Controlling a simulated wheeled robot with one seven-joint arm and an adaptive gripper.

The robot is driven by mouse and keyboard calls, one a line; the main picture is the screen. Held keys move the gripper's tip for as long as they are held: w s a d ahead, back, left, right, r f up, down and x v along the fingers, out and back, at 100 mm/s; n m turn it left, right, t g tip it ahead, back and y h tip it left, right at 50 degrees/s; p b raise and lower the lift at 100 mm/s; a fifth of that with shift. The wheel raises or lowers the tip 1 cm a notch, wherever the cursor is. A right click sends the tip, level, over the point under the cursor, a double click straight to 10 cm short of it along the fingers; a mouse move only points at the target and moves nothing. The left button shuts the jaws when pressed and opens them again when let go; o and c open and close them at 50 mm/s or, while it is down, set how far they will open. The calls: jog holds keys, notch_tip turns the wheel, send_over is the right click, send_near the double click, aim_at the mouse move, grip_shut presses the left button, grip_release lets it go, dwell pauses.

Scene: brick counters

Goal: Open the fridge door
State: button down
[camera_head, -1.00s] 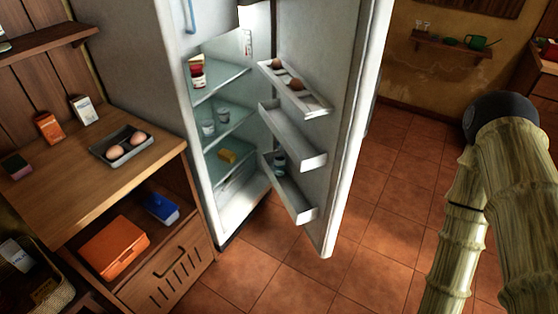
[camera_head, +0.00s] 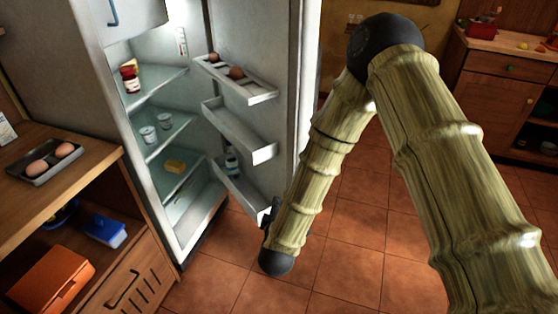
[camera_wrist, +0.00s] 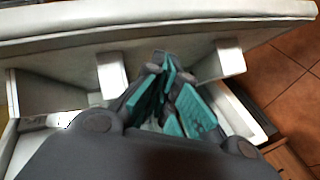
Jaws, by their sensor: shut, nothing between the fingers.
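The fridge door (camera_head: 285,60) stands wide open in the head view, swung out to the right, with its inner bins showing. The fridge interior (camera_head: 150,55) is exposed, with glass shelves. My arm reaches down in front of the door's lower right part and hides some of it. My gripper is mostly hidden there behind my arm. In the wrist view my gripper (camera_wrist: 172,100) shows teal finger pads close together with nothing held. The pale door (camera_wrist: 150,35) crosses the top of that view, beyond the fingers; contact cannot be told.
A wooden counter (camera_head: 80,168) with an egg tray (camera_head: 28,172) stands left of the fridge. Eggs sit in the top door bin (camera_head: 262,92). Shelves hold a jar, cups and a yellow block. Tiled floor (camera_head: 350,235) is clear right of the door. Another counter stands at the back right.

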jog(key=w+a+r+n+t+h+b, duration=0.25)
jog(key=a+r, duration=0.25)
jog(key=r, duration=0.3)
send_near(282, 142)
jog(key=shift+w+a+f+t, duration=0.2)
jog(key=shift+w+a, duration=0.35)
jog(key=shift+w, duration=0.05)
jog(key=shift+w+a+f+t, duration=0.15)
jog(key=shift+w+a+f, duration=0.05)
jog(key=shift+w+a, duration=0.4)
jog(key=shift+w+d, duration=0.5)
jog(key=shift+d, duration=0.4)
jog(key=shift+w+d, duration=0.55)
jog(key=shift+d, duration=0.1)
jog(key=shift+d, duration=0.1)
